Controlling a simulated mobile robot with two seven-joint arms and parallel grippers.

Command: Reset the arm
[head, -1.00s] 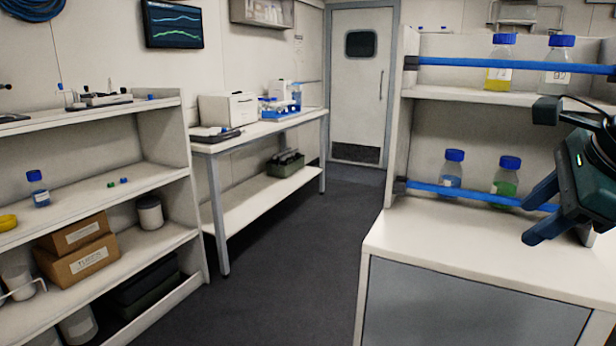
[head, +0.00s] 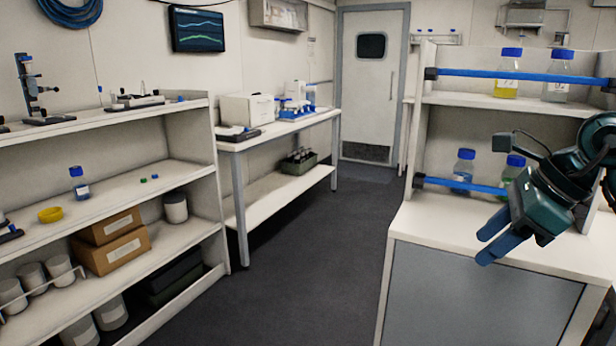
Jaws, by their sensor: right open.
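My right gripper (head: 487,240) is at the right, above the white counter (head: 440,222). Its two blue fingers point down and left, apart from each other, with nothing between them. It hangs in front of the lower shelf of the bottle rack, close to a blue-capped bottle with green liquid (head: 513,170) that its arm partly hides. My left gripper is not in view.
A bottle with pale blue liquid (head: 464,168) stands behind the lower blue rail (head: 460,186). A yellow-liquid bottle (head: 507,75) stands above. Shelving (head: 130,180) fills the left. The dark floor (head: 300,260) between is clear to the door (head: 372,90).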

